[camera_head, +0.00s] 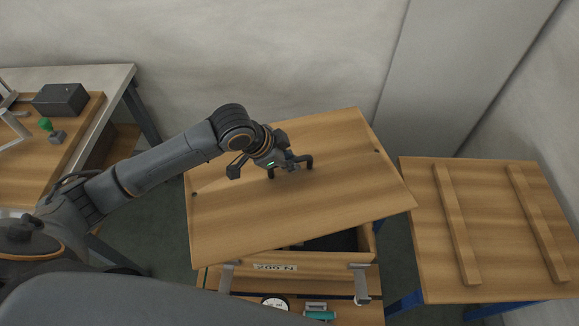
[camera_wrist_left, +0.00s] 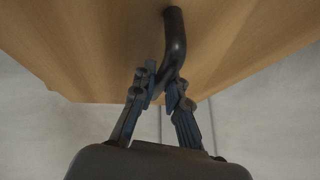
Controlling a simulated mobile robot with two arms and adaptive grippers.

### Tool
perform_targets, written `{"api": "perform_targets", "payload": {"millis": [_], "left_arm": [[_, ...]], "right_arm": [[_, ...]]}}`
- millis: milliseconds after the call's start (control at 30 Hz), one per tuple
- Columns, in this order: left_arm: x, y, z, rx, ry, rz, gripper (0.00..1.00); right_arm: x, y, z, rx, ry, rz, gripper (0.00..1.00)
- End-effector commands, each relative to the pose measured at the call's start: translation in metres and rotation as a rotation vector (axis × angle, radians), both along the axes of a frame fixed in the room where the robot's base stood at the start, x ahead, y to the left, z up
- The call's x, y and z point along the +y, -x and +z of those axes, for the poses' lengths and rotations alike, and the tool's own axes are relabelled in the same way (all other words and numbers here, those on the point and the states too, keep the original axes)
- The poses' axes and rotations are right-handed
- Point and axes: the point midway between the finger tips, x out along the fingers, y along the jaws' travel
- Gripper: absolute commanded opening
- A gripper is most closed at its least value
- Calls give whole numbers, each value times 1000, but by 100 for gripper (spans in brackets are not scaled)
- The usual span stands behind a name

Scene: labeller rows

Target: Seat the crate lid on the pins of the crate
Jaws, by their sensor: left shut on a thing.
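The crate lid (camera_head: 325,205) is a flat wooden board with small dark holes near its corners. It is skewed over the crate (camera_head: 320,262), overhanging it at the left, and the open dark inside shows at the front right. My left gripper (camera_head: 288,166) is over the middle of the lid, shut on its dark bent handle (camera_head: 305,161). In the left wrist view the fingers (camera_wrist_left: 163,90) close around the handle (camera_wrist_left: 174,45), with the lid (camera_wrist_left: 100,40) beyond. The pins are not visible, and I cannot tell whether the lid touches the crate. My right gripper is not in view.
A wooden table with two raised slats (camera_head: 456,225) stands at the right. A workbench (camera_head: 50,150) with a black box (camera_head: 60,99) is at the left. Metal latches (camera_head: 360,284), a round gauge (camera_head: 275,303) and a teal item (camera_head: 320,315) are at the crate's front.

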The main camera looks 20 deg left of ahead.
Motion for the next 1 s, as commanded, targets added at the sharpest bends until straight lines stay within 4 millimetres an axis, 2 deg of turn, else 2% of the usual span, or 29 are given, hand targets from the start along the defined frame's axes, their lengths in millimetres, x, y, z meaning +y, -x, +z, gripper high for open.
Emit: {"api": "perform_targets", "payload": {"millis": [100,300,767,1000], "left_arm": [[0,-9,-23,-5,0,-135,0],[2,-17,-45,-15,-7,-274,0],[3,-18,-49,-19,-10,-310,0],[3,-18,-50,-26,-8,-316,0]], "right_arm": [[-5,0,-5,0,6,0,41],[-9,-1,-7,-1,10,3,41],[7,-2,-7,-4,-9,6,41],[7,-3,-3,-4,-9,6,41]]}}
